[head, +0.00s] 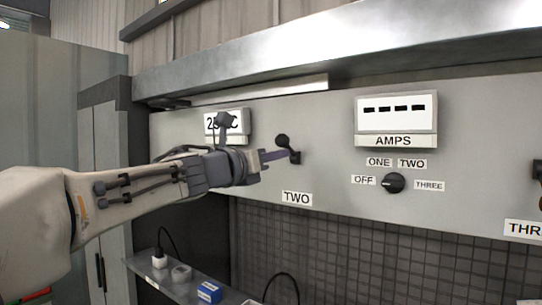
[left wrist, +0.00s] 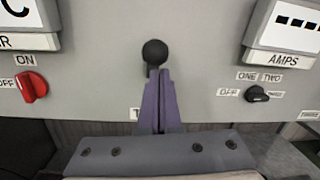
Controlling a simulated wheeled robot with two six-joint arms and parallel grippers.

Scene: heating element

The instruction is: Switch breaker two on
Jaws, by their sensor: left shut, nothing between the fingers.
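The breaker two lever, a black stem with a ball knob (head: 283,141), stands out from the grey panel above the "TWO" label (head: 297,198). Its knob also shows in the left wrist view (left wrist: 155,52), just above the fingertips. My left gripper (head: 287,154) is shut, with purple fingers pressed together and nothing between them. Its tips (left wrist: 158,76) are at the lever's stem, just below the knob; I cannot tell whether they touch. The fingers hide the lower part of the lever in the wrist view. My right gripper is not in view.
An AMPS meter (head: 396,120) and a black rotary selector (head: 394,183) sit right of the lever. A temperature display (head: 212,124) and a red switch (left wrist: 31,87) are to the left. A shelf with small items (head: 181,272) lies below. A metal ledge (head: 340,50) overhangs the panel.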

